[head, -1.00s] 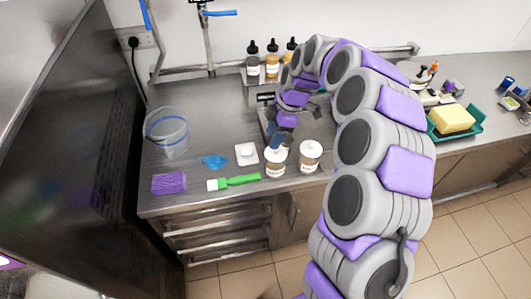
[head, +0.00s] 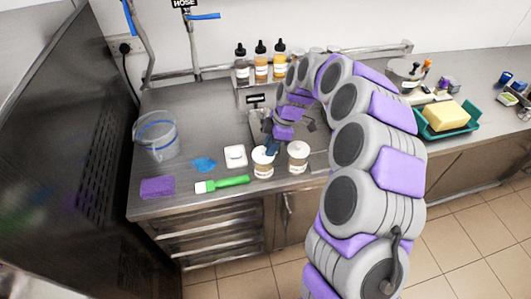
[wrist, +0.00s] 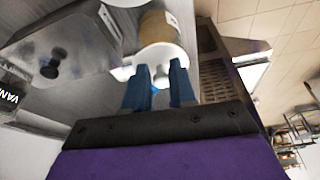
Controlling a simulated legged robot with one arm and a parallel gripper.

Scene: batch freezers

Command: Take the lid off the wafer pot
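Two small pots with white lids and light brown contents stand near the counter's front edge, a left pot (head: 263,170) and a right pot (head: 298,162). Their labels are too small to read, so I cannot tell which holds wafers. My gripper (head: 270,148) points down at the left pot's lid. In the wrist view, the blue fingers of my gripper (wrist: 160,82) stand on either side of the small knob (wrist: 160,77) on a white lid (wrist: 158,57). I cannot tell whether they press on it. The lid sits on its pot (wrist: 158,28).
A white square dish (head: 235,153), a blue cloth (head: 204,165), a green brush (head: 222,184), a purple sponge (head: 157,187) and a clear bucket (head: 156,135) lie to the left. Several dropper bottles (head: 261,65) stand behind. Butter (head: 447,116) sits on a green tray (head: 467,131) at right.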

